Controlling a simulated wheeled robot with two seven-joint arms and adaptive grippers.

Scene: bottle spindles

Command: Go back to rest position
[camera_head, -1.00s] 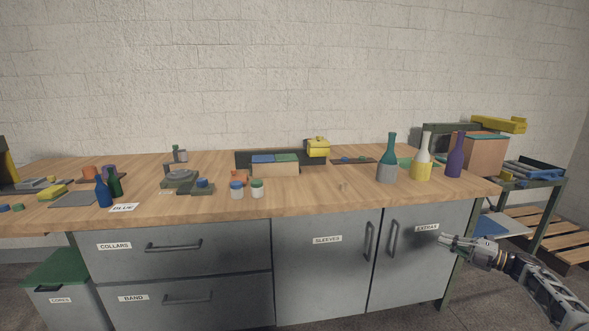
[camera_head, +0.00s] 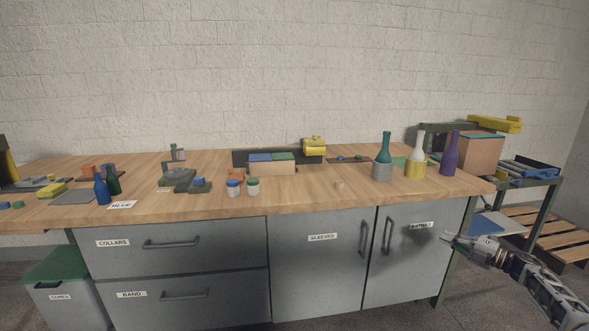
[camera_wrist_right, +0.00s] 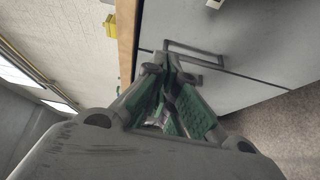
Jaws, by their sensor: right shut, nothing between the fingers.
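My right gripper (camera_head: 449,237) is at the lower right of the head view, below the bench top and in front of the cabinet door labelled EXTRAS (camera_head: 418,262). It is shut and empty. In the right wrist view the right gripper (camera_wrist_right: 168,62) has its fingertips together, with a dark door handle (camera_wrist_right: 195,55) beyond them. I cannot tell how far the tips are from the door. My left gripper is not in either view.
The wooden bench (camera_head: 290,201) holds a teal-and-grey bottle (camera_head: 382,160), a yellow-and-white bottle (camera_head: 416,158) and a purple bottle (camera_head: 449,158) at right. A blue bottle (camera_head: 102,191) stands at left. A side rack (camera_head: 536,205) and pallet (camera_head: 560,230) are at far right.

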